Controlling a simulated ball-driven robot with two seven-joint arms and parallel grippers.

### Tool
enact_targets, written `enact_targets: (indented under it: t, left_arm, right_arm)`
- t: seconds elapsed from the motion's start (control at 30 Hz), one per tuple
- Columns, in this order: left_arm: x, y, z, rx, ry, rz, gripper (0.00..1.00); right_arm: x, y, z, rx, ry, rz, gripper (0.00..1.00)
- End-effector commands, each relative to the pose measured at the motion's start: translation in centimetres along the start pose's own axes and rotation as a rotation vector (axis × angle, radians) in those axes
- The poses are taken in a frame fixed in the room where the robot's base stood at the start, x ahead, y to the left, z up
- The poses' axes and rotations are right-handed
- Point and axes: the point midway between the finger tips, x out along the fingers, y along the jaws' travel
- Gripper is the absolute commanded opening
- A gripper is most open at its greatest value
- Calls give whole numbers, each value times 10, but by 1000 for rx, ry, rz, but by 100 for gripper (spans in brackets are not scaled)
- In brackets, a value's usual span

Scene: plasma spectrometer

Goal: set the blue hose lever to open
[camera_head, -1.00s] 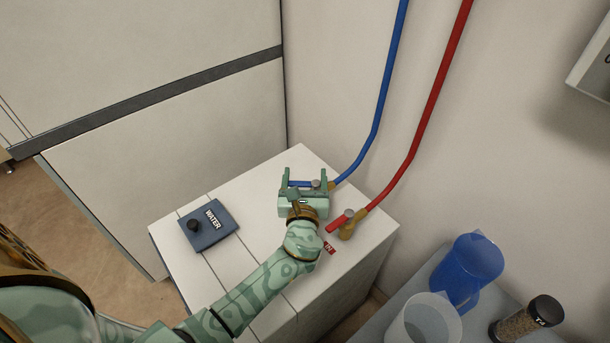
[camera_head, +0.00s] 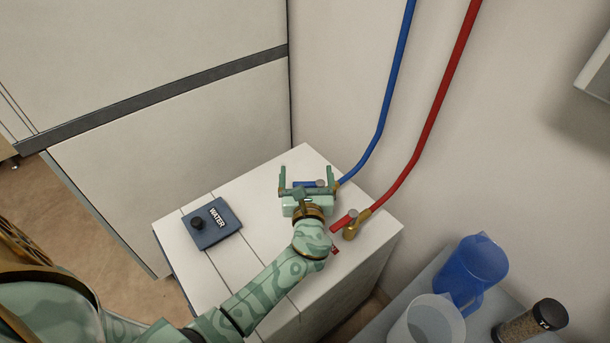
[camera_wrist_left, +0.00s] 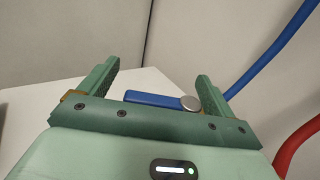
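The blue hose lever (camera_head: 304,184) is a short blue handle with a round metal pivot at its right end, on the white cabinet where the blue hose (camera_head: 388,95) ends. In the left wrist view the lever (camera_wrist_left: 152,98) lies crosswise between my fingers. My left gripper (camera_head: 306,177) is open, with one finger on each side of the lever. No contact between fingers and lever is clear. The valve body under the lever is mostly hidden by my gripper. My right gripper is not in view.
A red lever (camera_head: 344,220) and red hose (camera_head: 437,100) sit close to the right of my gripper. A blue WATER panel with a black knob (camera_head: 212,223) is on the cabinet's left. A blue jug (camera_head: 474,265), a clear jug and a dark-lidded jar stand lower right.

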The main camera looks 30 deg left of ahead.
Motion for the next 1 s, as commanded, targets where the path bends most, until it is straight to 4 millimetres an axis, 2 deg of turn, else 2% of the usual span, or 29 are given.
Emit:
enact_targets:
  t: [0.17, 0.37, 0.67, 0.8, 1.0]
  left_arm:
    - [-1, 0, 7, -2, 0, -2, 90]
    - [0, 4, 49, -7, -9, 3, 90]
    - [-52, 10, 109, -7, -5, 2, 90]
    - [-89, 15, 118, -4, -1, 1, 90]
    - [-124, 19, 130, -2, 0, 2, 90]
  right_arm:
    - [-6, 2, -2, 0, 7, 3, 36]
    - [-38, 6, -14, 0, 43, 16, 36]
    - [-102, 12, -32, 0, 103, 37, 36]
    - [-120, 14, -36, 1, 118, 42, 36]
    - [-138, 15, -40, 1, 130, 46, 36]
